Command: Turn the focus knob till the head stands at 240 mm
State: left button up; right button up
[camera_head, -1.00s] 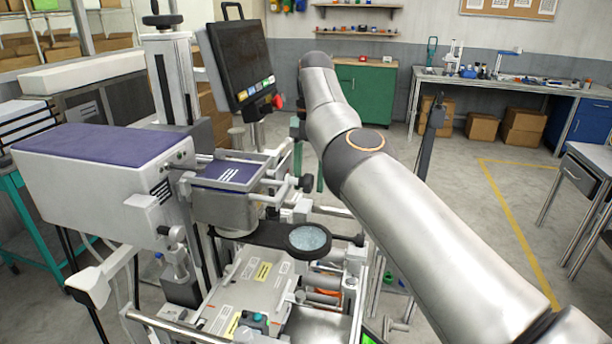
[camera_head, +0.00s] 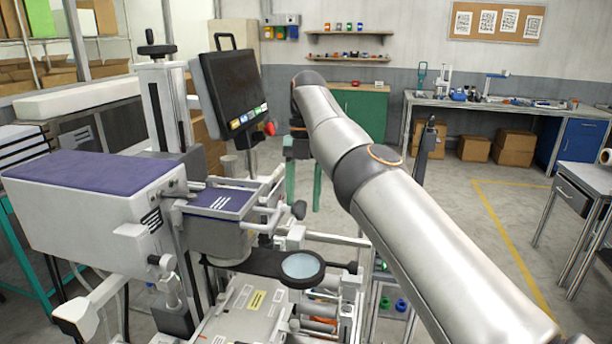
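A grey-white machine head (camera_head: 75,215) with a purple top stands at the left, beside an upright column (camera_head: 168,105). A black handwheel (camera_head: 158,49) tops the column. A dark knob (camera_head: 298,209) sticks out on the right of the machine, and a red knob (camera_head: 270,128) shows by the monitor. I cannot tell which is the focus knob, and no millimetre reading is legible. My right arm reaches in from the lower right. My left gripper is out of view.
A dark monitor (camera_head: 237,88) stands behind the machine. A round lens (camera_head: 302,266) on a black arm hangs over the machine's lower bed. A green cabinet (camera_head: 362,112) and a workbench (camera_head: 480,103) stand at the back.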

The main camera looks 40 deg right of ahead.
aim_at(301, 209)
jog(key=shift+r, duration=0.8)
jog(key=shift+s+a+r, duration=0.3)
jog(key=shift+s+r, duration=0.05)
jog(key=shift+r, duration=0.35)
jog(key=shift+s+a+r, duration=0.15)
jog(key=shift+s+a, duration=0.05)
jog(key=shift+s, duration=0.05)
jog(key=s+a+r+b, duration=0.1)
jog(key=s+a+r, duration=0.5)
jog(key=s+r, duration=0.2)
jog(key=s, duration=0.2)
jog(key=shift+s+a+b, duration=0.2)
jog(key=shift+s+b, duration=0.1)
jog(key=shift+b, duration=0.05)
